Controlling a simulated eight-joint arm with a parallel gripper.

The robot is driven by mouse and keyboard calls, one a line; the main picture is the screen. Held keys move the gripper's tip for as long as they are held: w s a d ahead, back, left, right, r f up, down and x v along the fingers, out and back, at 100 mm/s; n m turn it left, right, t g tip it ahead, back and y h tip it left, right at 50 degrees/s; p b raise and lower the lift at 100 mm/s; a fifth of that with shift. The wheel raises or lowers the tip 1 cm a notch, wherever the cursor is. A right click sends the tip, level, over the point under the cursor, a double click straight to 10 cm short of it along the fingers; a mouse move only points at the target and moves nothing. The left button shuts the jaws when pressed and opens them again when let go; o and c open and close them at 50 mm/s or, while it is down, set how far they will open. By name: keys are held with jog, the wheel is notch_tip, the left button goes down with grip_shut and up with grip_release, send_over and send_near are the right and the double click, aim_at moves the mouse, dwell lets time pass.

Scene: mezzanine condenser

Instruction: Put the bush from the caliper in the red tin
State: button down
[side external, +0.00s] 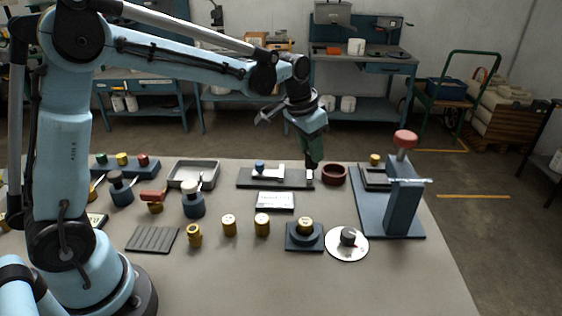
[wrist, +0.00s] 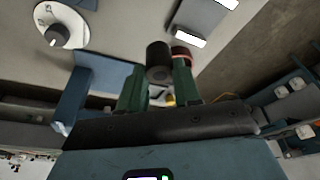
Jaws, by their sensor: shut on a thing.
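My gripper (side external: 311,166) points down at the right end of the caliper, a dark flat base (side external: 240,180) with a blue knob and pale blocks. In the wrist view my gripper (wrist: 158,84) is shut on the bush (wrist: 159,58), a dark cylinder between the green fingers. I cannot tell whether the bush still touches the caliper. The red tin (side external: 334,176), a low round dark-red bowl, stands just right of the gripper. It also shows in the wrist view (wrist: 182,52), partly hidden behind the bush and a finger.
A blue press (side external: 403,205) with a red knob stands right of the tin. In front are a white sign (side external: 275,201), a pale disc (side external: 347,251) with a dark knob, a dark square holder (side external: 304,242) and several brass cylinders. A grey tray (side external: 194,184) is left of the caliper.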

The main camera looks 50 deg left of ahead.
jog(key=w+d+r, duration=0.2)
jog(key=w+d, duration=0.3)
jog(key=d, duration=0.4)
jog(key=w+a+f, duration=0.1)
jog(key=a+f, duration=0.1)
jog(key=a, duration=0.1)
jog(key=w+a+f, duration=0.2)
jog(key=a, duration=0.1)
jog(key=w+a+f, duration=0.2)
jog(key=a, duration=0.1)
jog(key=shift+w+a+f, duration=0.2)
jog(key=shift+a+f, duration=0.05)
jog(key=shift+a, duration=0.05)
jog(key=shift+a+f, duration=0.1)
jog(key=shift+f, duration=1.95)
